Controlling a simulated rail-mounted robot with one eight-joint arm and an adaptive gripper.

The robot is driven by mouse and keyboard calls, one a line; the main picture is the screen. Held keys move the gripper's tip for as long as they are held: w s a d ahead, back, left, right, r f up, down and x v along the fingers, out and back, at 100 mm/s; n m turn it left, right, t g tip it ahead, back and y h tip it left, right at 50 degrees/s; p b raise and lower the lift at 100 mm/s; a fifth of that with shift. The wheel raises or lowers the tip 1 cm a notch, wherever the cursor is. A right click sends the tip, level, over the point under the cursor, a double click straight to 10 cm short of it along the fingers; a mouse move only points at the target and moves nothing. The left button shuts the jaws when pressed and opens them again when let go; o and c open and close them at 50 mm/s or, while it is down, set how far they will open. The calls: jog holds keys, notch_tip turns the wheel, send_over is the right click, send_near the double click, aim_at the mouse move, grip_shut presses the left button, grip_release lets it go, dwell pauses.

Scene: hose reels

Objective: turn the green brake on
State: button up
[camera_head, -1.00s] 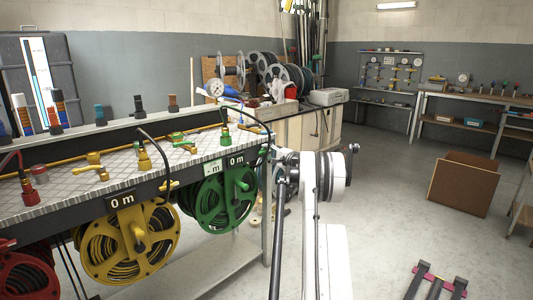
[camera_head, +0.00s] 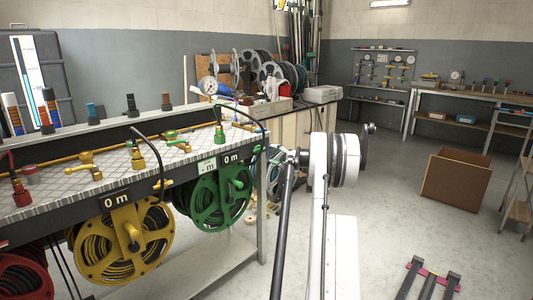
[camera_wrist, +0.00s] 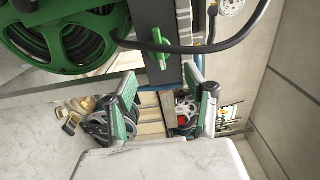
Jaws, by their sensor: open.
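The green reel (camera_head: 203,206) with dark hose hangs under the front of the bench, right of the yellow reel; part of it shows large in the wrist view (camera_wrist: 50,42). In the wrist view a small green lever (camera_wrist: 159,48) sits on a dark panel beside the green reel, probably the green brake. My gripper (camera_wrist: 164,84) is open and empty. Its fingers stand on either side of the picture's middle, with the lever beyond and above the gap, apart from it. In the head view my arm stands right of the bench end, and I cannot make out the fingers or the lever clearly.
A black hose (camera_wrist: 215,46) arches past the lever. The yellow reel (camera_head: 126,239) hangs further left. Green (camera_head: 176,142) and yellow valves line the bench top. A cardboard box (camera_head: 455,180) stands on the floor at right.

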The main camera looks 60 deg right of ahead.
jog(key=shift+s+a, duration=0.15)
jog(key=shift+s, duration=0.7)
jog(key=shift+s+a, duration=0.1)
jog(key=shift+s, duration=0.7)
